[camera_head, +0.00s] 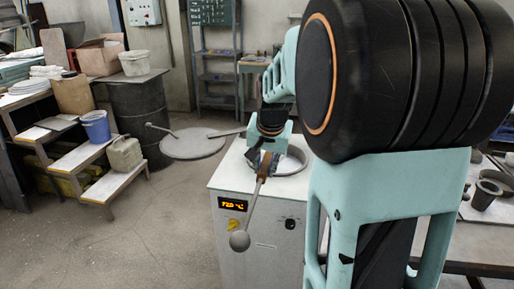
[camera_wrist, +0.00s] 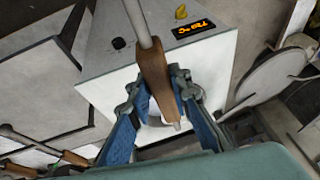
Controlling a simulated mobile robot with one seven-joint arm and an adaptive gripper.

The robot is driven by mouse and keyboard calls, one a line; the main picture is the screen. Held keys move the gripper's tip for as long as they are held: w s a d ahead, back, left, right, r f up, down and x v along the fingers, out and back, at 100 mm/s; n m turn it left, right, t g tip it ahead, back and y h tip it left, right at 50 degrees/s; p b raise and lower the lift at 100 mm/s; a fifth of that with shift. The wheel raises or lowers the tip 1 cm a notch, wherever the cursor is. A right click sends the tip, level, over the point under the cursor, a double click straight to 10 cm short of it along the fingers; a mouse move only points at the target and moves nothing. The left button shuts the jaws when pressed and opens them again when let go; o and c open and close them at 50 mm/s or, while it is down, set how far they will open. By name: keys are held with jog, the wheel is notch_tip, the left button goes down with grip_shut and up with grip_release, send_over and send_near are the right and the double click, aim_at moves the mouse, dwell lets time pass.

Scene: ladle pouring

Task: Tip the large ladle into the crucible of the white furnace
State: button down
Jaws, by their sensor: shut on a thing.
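The white furnace (camera_head: 250,185) stands in the middle of the head view, with a lit orange display on its front. Its round crucible opening (camera_head: 292,163) is in the top, partly hidden by my arm. My gripper (camera_head: 262,160) is shut on the brown wooden handle of the large ladle (camera_head: 239,241) beside the opening. The ladle's grey bowl hangs low in front of the furnace's front face. In the wrist view my gripper (camera_wrist: 163,88) has its blue fingers either side of the handle; the ladle's metal rod (camera_wrist: 142,22) leaves the picture at the top.
A table with a dark cup (camera_head: 486,194) is at the right. The floor at front left is clear.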

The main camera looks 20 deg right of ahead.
jog(key=shift+w+a+g+h+p, duration=0.35)
jog(key=shift+g+h+p, duration=0.05)
jog(key=shift+h, duration=0.2)
jog(key=shift+r+p, duration=1.75)
jog(key=shift+r, duration=0.9)
jog(key=shift+d+f, duration=0.1)
jog(key=shift+d, duration=0.05)
